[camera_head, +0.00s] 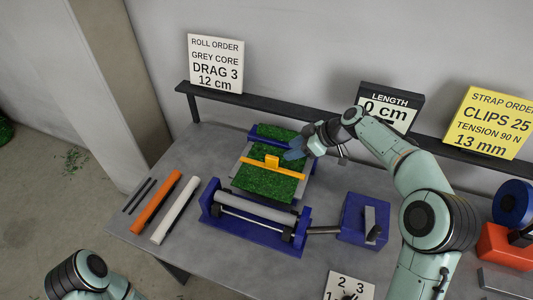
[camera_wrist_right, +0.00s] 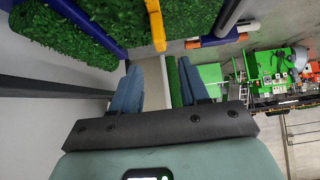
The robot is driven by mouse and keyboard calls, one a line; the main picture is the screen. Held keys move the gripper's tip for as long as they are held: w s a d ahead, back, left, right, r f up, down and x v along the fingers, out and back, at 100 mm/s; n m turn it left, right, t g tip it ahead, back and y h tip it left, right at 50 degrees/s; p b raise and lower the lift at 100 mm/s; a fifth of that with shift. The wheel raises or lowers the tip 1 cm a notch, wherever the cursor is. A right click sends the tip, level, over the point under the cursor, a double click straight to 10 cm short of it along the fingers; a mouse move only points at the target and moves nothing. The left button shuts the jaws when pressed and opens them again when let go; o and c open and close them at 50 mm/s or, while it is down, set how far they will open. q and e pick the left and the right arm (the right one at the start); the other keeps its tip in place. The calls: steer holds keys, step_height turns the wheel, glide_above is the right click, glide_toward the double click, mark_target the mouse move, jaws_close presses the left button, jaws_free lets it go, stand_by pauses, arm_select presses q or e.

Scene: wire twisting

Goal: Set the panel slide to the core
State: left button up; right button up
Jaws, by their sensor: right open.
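A green turf panel (camera_head: 268,182) lies on a pale sheet on the table, with an orange bar (camera_head: 290,173) and an upright orange handle across it. The bar's end also shows at the top of the right wrist view (camera_wrist_right: 156,22). In front of it, a grey core (camera_head: 250,207) lies in a blue cradle (camera_head: 213,209). My right gripper (camera_head: 296,154) is at the panel's back right corner, beyond the bar and apart from its handle. Its blue fingers stand apart with nothing between them in the right wrist view (camera_wrist_right: 160,88). My left arm shows at the bottom left; its gripper is out of frame.
An orange rod (camera_head: 157,202) and a white rod (camera_head: 176,208) lie at the left. A blue box (camera_head: 352,232) stands right of the cradle. A numbered dial plate (camera_head: 343,285) is at the front. A dark rail with signs, including the white roll order (camera_head: 215,64), runs behind.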

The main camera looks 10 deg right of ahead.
mark_target(273, 157)
steer(key=p+x, duration=0.1)
steer(key=x, duration=1.1)
arm_select(q)
steer(key=shift+w+r, duration=0.75)
steer(key=shift+r, duration=0.3)
arm_select(e)
jaws_close()
arm_select(q)
steer(key=shift+f, duration=0.1)
